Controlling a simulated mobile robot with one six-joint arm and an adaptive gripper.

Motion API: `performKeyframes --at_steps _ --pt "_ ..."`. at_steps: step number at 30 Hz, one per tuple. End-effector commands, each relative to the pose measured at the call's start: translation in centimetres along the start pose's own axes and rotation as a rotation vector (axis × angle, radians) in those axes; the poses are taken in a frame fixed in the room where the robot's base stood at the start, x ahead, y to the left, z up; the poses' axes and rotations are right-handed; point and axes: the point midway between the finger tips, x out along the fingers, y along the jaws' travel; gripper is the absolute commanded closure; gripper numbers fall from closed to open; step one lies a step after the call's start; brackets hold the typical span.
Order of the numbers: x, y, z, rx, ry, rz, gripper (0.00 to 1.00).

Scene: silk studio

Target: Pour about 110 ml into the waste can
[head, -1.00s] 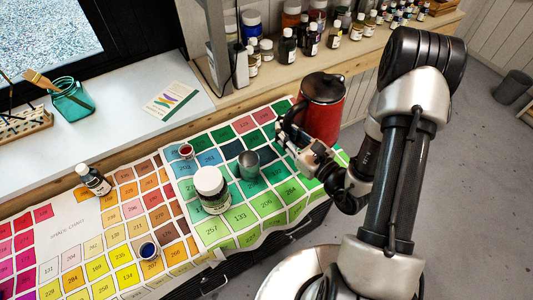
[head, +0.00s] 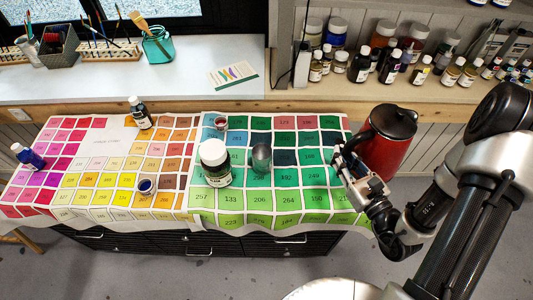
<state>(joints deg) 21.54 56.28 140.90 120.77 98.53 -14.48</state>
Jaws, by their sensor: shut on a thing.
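A red kettle (head: 392,150) with a black lid and black handle is upright at the right end of the chart-covered table. My gripper (head: 347,160) is at the kettle's left side, shut on its handle. The kettle appears held just past the chart's right edge; whether anything supports its base is hidden by my gripper and arm. What is inside the kettle cannot be seen. No floor-standing waste can shows in the current head view.
A small grey cup (head: 261,157), a white-lidded jar (head: 215,165) and small paint pots stand on the colour chart (head: 235,218). A shelf of paint bottles (head: 390,66) is behind the kettle. Grey floor (head: 300,262) is clear in front.

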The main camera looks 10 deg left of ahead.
Motion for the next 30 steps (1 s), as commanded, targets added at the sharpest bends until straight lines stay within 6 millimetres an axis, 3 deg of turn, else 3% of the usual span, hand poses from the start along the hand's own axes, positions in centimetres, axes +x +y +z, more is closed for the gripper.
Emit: performKeyframes --at_steps 6,14,22,30 --pt "2.0 6.6 -3.3 -0.001 0.002 0.174 1.0" --pt "2.9 14.5 -6.8 0.003 0.008 0.378 1.0" --pt "2.2 22.3 -10.2 0.009 0.011 0.582 1.0" --pt "0.2 29.1 -13.2 0.016 0.013 0.769 1.0"
